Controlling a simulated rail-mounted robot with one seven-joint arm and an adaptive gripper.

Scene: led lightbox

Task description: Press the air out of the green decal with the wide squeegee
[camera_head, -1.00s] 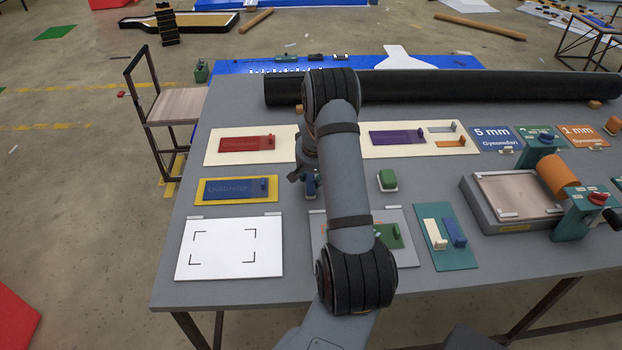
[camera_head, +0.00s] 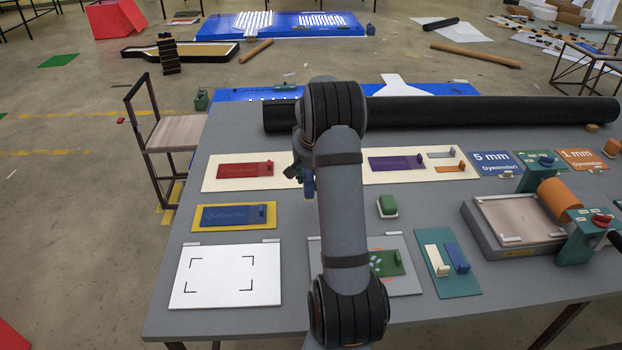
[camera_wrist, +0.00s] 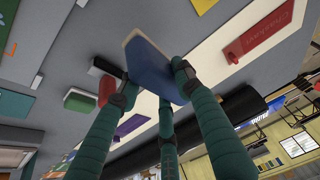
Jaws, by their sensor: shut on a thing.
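The green decal (camera_head: 386,263), with a pale pattern, lies on a grey board (camera_head: 405,283) at the front middle of the table. My forearm hides the board's left part. My gripper (camera_head: 305,178) is farther back and to the left of the decal, above the table and partly hidden by my arm. In the wrist view, the green fingers of my gripper (camera_wrist: 155,92) are shut on a blue block with a pale edge (camera_wrist: 152,66), which looks like the wide squeegee. It is tilted in that view. Its blue part also shows in the head view (camera_head: 308,184).
A teal tray (camera_head: 455,284) with a cream and a blue piece lies right of the decal. A green block (camera_head: 388,205) stands behind it. A white marked board (camera_head: 226,276) lies at the front left. A black roll (camera_head: 490,111) lies along the back.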

